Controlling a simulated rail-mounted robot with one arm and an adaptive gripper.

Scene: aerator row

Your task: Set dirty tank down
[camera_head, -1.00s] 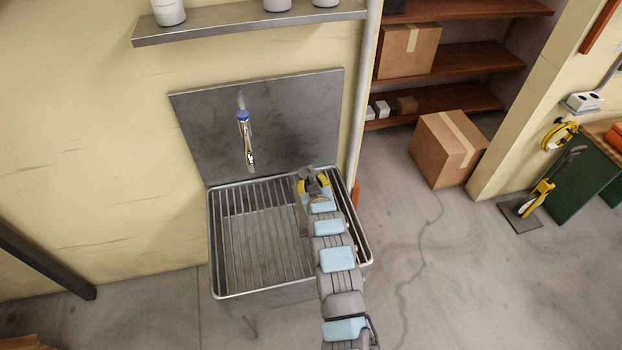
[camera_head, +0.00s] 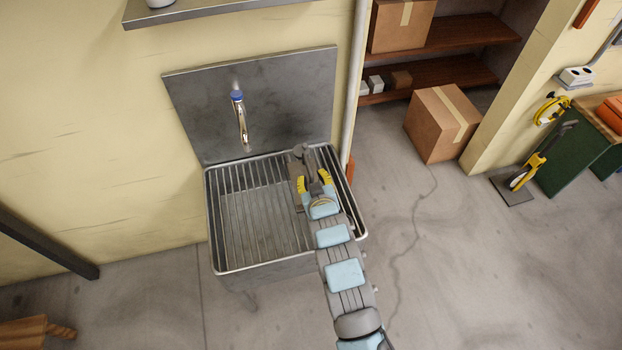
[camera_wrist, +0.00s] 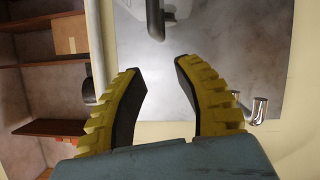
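The metal sink (camera_head: 240,268) has a ribbed rack inside it. A grey and brownish piece (camera_head: 302,153) at its back right, just beyond my gripper, is probably the dirty tank. My arm hides much of it, so I cannot tell its tilt or what it rests on. My gripper (camera_head: 315,178) is over the right part of the sink. In the wrist view its yellow, black-padded fingers (camera_wrist: 158,72) are spread, with nothing between them. A dark grey rounded metal part (camera_wrist: 155,20), probably of the tank, shows beyond the fingertips, apart from them.
A chrome tap (camera_head: 241,120) hangs from the steel backsplash (camera_head: 285,90), left of my gripper. A metal shelf (camera_head: 210,10) is above. A pipe (camera_head: 353,80) runs down at the sink's right. A cardboard box (camera_head: 443,123) stands on the floor. The sink's left half is empty.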

